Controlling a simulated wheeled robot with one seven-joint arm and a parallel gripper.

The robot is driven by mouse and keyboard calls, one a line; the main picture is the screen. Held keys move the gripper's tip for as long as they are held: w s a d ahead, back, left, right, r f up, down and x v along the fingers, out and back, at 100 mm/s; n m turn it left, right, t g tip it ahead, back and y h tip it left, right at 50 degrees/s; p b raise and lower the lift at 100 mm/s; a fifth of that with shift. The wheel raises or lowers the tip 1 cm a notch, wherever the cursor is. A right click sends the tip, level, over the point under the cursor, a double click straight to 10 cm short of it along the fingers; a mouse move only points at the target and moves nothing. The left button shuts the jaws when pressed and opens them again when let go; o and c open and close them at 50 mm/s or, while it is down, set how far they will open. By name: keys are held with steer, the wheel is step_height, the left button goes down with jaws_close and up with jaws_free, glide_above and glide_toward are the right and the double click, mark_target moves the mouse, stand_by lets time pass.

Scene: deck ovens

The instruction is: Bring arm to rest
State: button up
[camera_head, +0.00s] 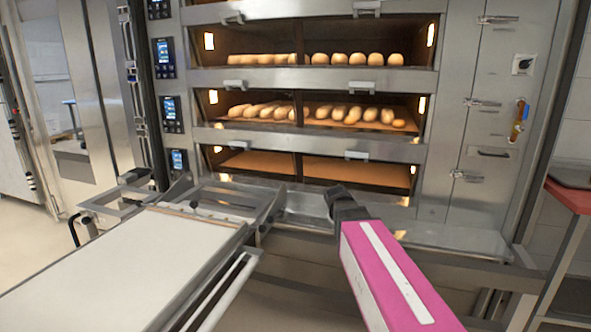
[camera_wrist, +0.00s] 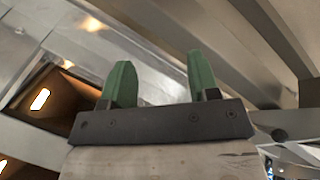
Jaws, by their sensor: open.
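My gripper (camera_wrist: 160,83) shows in the wrist view with two green fingers set apart on a dark bar. It is open, with nothing between the fingers. In the head view my pink and white arm reaches from the bottom right toward the oven front, and its dark end (camera_head: 346,205) is in front of the metal ledge below the lowest deck. The fingers cannot be made out in the head view. The wrist view looks at steel surfaces and a lit orange oven opening (camera_wrist: 60,98) at the left.
The deck oven (camera_head: 310,78) holds several loaves on its upper decks; the lowest deck (camera_head: 370,173) looks empty. A loader with a pale flat belt (camera_head: 130,262) stands at the left front. A red-topped table (camera_head: 568,195) stands at the right. Floor shows at the far left.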

steer(key=s+f+m+g+y, duration=0.3)
steer(key=s+f+m, duration=0.1)
steer(key=s+f, duration=1.1)
steer(key=shift+s+m+g, duration=0.3)
steer(key=shift+s, duration=0.2)
steer(key=shift+f, duration=0.1)
stand_by(0.7)
